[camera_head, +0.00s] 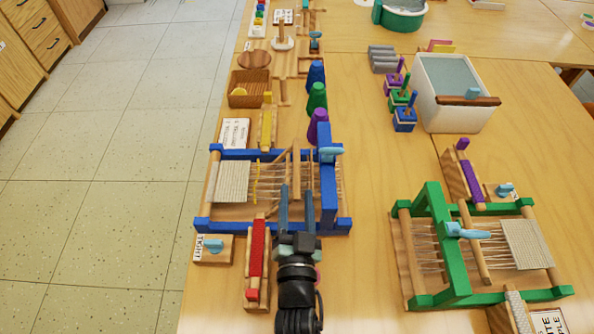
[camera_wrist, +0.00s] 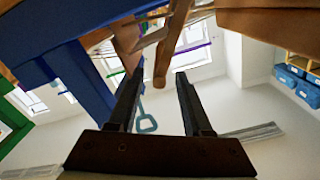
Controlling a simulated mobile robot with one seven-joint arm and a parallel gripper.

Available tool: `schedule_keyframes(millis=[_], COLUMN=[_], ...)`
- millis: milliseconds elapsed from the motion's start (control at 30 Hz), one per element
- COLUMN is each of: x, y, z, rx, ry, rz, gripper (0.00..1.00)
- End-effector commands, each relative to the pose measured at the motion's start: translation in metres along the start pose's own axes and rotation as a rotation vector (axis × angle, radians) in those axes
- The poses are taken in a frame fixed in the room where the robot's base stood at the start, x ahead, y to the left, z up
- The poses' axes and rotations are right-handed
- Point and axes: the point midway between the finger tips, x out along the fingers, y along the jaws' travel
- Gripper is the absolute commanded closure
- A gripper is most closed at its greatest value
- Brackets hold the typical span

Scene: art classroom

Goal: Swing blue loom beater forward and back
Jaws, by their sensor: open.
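The blue loom (camera_head: 213,225) lies on the table in front of me, with pale threads and a woven grey cloth at its left end. Its blue beater (camera_head: 327,190) stands upright near the right end, with a light blue handle (camera_head: 331,152) at its top. My gripper (camera_head: 296,190) is open over the near half of the loom, left of the beater, with nothing held. In the wrist view the beater (camera_wrist: 85,75) is at the left, and a light blue loop (camera_wrist: 146,124) shows between the fingers (camera_wrist: 159,75). A wooden bar shows beyond the fingertips; contact cannot be told.
A green loom (camera_head: 430,200) stands to the right. Red (camera_head: 257,250) and yellow (camera_head: 266,128) wound shuttles lie near the blue loom, with coloured cones (camera_head: 317,96) behind it. A white basin (camera_head: 425,110) stands farther back. Bare table lies between the looms.

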Motion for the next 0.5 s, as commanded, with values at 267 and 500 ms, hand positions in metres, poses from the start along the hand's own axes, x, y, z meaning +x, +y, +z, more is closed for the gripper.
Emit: schedule_keyframes(millis=[267, 500], x=[0.047, 0.064], y=[0.002, 0.001], z=[0.001, 0.001], rx=[-0.001, -0.001], ry=[0.002, -0.001], rz=[0.001, 0.001], gripper=[0.5, 0.5])
